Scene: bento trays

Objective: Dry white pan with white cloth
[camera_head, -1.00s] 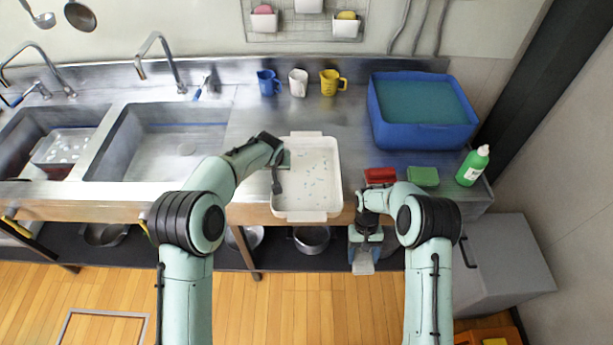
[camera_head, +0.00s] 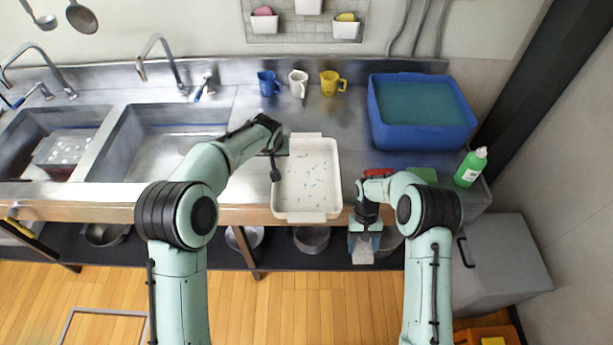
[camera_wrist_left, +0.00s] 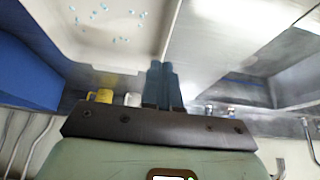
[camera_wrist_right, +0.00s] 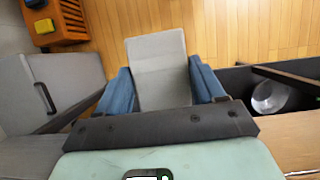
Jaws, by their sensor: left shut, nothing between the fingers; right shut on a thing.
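The white pan (camera_head: 308,175) is a rectangular tray with blue-green water drops inside, lying at the counter's front edge. It also shows in the left wrist view (camera_wrist_left: 140,62). My left gripper (camera_wrist_left: 164,84) has its blue fingers together, empty, beside the pan's rim; in the head view it is at the pan's upper left side, its fingertips mostly hidden. My right gripper (camera_head: 364,240) points down in front of the counter, right of the pan. It is shut on the pale grey-white cloth (camera_wrist_right: 158,65), which hangs above the floor, away from the pan.
A red sponge (camera_head: 378,173) and a green one (camera_head: 424,174) lie partly behind my right arm. A green bottle (camera_head: 470,167) and a blue water tub (camera_head: 421,132) stand at right. Blue, white and yellow mugs (camera_head: 330,84) stand behind the pan. Two sinks (camera_head: 157,150) are at left.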

